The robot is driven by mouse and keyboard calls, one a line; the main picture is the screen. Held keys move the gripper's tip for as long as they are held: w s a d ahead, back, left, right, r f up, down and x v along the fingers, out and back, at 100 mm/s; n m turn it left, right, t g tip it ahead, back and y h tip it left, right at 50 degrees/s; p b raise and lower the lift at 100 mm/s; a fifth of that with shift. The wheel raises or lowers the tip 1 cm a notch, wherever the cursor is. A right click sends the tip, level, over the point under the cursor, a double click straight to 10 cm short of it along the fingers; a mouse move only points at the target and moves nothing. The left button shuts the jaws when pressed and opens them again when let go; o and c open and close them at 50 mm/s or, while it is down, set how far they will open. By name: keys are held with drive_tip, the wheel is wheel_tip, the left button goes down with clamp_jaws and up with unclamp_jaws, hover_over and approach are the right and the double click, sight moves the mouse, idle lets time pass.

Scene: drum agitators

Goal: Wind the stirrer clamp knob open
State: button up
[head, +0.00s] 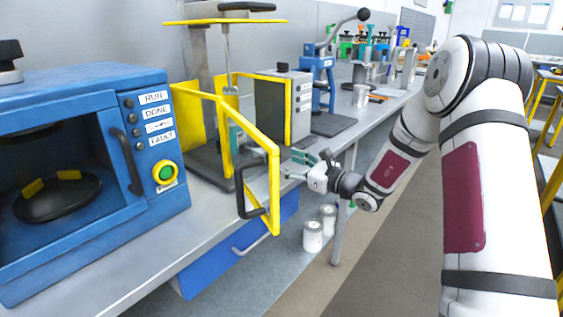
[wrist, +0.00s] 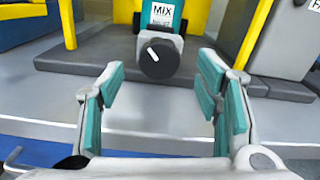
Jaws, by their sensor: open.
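The clamp knob (wrist: 158,60) is round and black with a white pointer line tilted up to the left. It sits on the front of a grey block under a teal part with a MIX label (wrist: 162,14). My gripper (wrist: 162,80) is open and empty, with its teal-padded fingers to the left and right. The knob shows ahead, in the gap between the fingertips, with no visible contact. In the head view my gripper (head: 296,164) is in front of the yellow-framed stirrer (head: 228,55). I cannot make out the knob there.
A yellow guard door (head: 273,165) with a black handle stands open, close to the left of my gripper. A blue machine (head: 70,150) with labelled buttons is at the left. A grey box unit (head: 290,105) and a blue press (head: 318,75) stand farther along the bench.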

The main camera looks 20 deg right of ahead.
sight(281, 160)
drive_tip(key=shift+x, duration=1.7)
drive_tip(key=c, duration=1.2)
drive_tip(key=shift+o, duration=0.2)
drive_tip(key=shift+n+b, duration=0.4)
drive_tip(key=shift+b, duration=0.05)
drive_tip(key=n+b, duration=0.4)
drive_tip(key=b, duration=0.1)
drive_tip(key=shift+a+f+n, duration=0.1)
drive_tip(key=shift+f+n, duration=0.15)
drive_tip(key=shift+n, duration=0.05)
drive_tip(key=n+b, duration=0.3)
drive_tip(key=b, duration=0.2)
drive_tip(key=shift+s+n, duration=0.1)
drive_tip(key=shift+n, duration=0.3)
drive_tip(key=n+b, duration=0.1)
drive_tip(key=b, duration=0.2)
drive_tip(key=shift+r+n, duration=0.1)
drive_tip(key=shift+n, duration=0.3)
